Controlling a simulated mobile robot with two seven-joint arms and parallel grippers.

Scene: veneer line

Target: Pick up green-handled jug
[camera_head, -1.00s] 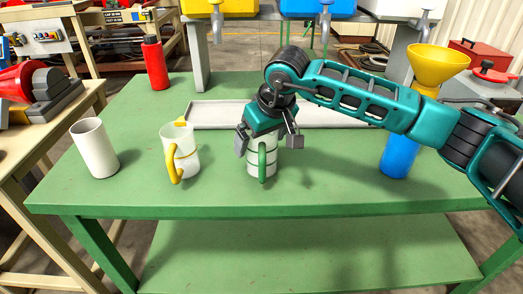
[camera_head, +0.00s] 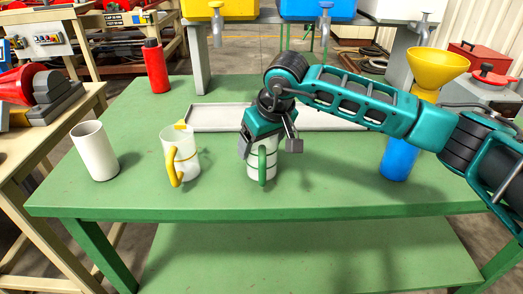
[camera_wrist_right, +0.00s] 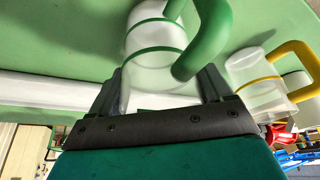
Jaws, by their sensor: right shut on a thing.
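The green-handled jug (camera_head: 256,166) is a clear, whitish jug with green bands and a green handle. It stands upright on the green table, and its handle faces the camera. My right gripper (camera_head: 270,148) comes down over it from above and is shut on its upper part, one finger on each side. In the right wrist view the jug (camera_wrist_right: 150,50) sits between the fingers (camera_wrist_right: 160,88), with its green handle curving at the upper right. The gripper hides the jug's rim in the head view. My left gripper is not in view.
A yellow-handled jug (camera_head: 182,155) and a white cylinder (camera_head: 95,152) stand to the left. A pale tray (camera_head: 225,118) lies behind. The green table's (camera_head: 330,195) front is clear.

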